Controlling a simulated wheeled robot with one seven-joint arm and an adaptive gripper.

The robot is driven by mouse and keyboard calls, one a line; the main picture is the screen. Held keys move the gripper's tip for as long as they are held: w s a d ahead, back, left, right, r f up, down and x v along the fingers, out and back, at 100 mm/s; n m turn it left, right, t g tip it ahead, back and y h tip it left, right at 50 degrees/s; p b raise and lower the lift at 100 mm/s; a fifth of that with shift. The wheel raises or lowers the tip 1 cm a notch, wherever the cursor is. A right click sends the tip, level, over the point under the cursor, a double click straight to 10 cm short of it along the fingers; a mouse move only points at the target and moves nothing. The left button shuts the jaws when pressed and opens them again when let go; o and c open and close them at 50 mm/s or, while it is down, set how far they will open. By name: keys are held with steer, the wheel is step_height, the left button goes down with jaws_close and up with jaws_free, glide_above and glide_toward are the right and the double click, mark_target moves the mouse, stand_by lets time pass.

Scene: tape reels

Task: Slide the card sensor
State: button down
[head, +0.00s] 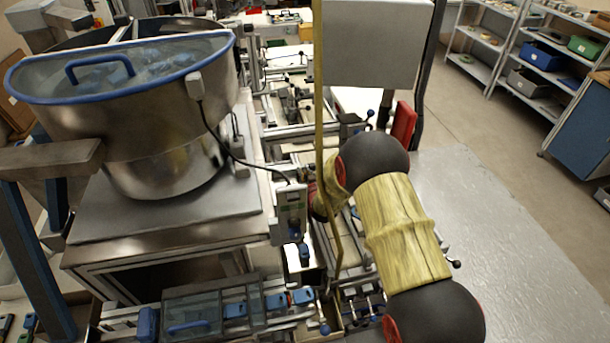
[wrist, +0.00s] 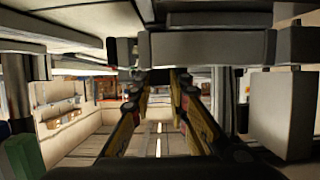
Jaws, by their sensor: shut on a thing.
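The card sensor (head: 290,212) looks like a small grey upright box on the side of the metal machine, with a black cable running up to the bowl. My gripper is right beside it in the head view, mostly hidden behind my yellow-sleeved arm. In the wrist view my gripper (wrist: 162,82) has its two yellow-and-black fingers drawn together on a dark part at the centre. This part seems to belong to the sensor, though its outline is hard to tell.
A steel bowl (head: 160,110) with a blue-rimmed lid stands left on a metal stand (head: 150,225). A grey panel (head: 375,45) is behind my arm. Blue-handled fixtures (head: 235,310) line the front. Shelves (head: 560,60) stand far right, with open floor (head: 490,140) before them.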

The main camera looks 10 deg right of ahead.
steer(key=b+x, duration=0.2)
steer(key=r+b+x, duration=0.1)
steer(key=b+x, duration=0.1)
steer(key=x, duration=0.1)
steer(key=shift+w, duration=0.15)
steer(key=shift+w+r, duration=0.1)
steer(key=shift+w, duration=0.4)
steer(key=c, duration=1.7)
jaws_free()
steer(key=shift+s+r, duration=0.1)
steer(key=v, duration=1.2)
